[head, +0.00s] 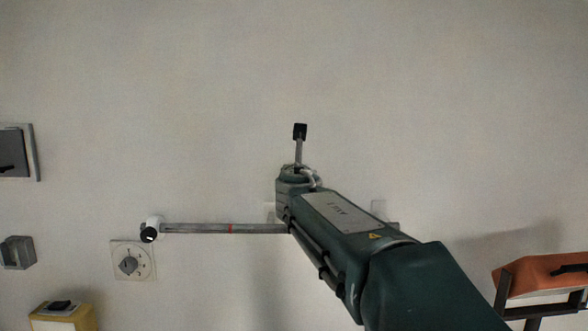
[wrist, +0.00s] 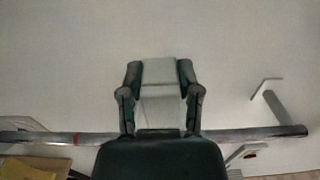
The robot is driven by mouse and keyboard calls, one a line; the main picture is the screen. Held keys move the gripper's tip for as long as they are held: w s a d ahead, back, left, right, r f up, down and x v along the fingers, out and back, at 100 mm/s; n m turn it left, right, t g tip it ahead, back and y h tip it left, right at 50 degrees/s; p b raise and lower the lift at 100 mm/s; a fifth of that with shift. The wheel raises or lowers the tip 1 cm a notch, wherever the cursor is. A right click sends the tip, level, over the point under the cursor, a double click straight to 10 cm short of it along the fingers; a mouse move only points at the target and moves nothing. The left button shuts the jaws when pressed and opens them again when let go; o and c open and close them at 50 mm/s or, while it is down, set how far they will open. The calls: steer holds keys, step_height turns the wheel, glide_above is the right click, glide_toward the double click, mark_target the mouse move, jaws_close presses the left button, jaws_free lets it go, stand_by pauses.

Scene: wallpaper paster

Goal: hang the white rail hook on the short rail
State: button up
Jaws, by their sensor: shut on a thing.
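My gripper (wrist: 159,72) is shut on a pale, flat piece, seemingly the white rail hook (wrist: 160,98), which sits between the two dark fingers in the wrist view. In the head view my gripper (head: 297,173) is in front of the wall, above the rail's line, and my forearm hides much around it. The short rail (head: 195,228) is a grey horizontal bar with a red mark. It crosses the wrist view (wrist: 255,133) behind my gripper's body, which hides its middle. I cannot tell whether the hook touches the rail.
A dial plate (head: 146,246) is below the rail's left end, with a yellow box (head: 85,318) lower left. Grey boxes (head: 17,252) are at far left. An orange item (head: 530,277) is lower right. A pale bracket (wrist: 269,90) stands right of my gripper. The upper wall is mostly bare.

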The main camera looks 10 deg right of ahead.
steer(key=shift+f, duration=2.65)
steer(key=shift+f, duration=3.25)
steer(key=o, duration=1)
steer(key=shift+c, duration=0.2)
steer(key=shift+s, duration=0.1)
steer(key=s+a, duration=0.2)
steer(key=s, duration=0.9)
steer(key=shift+s+a, duration=0.2)
steer(key=shift+s, duration=0.1)
steer(key=shift+f, duration=0.1)
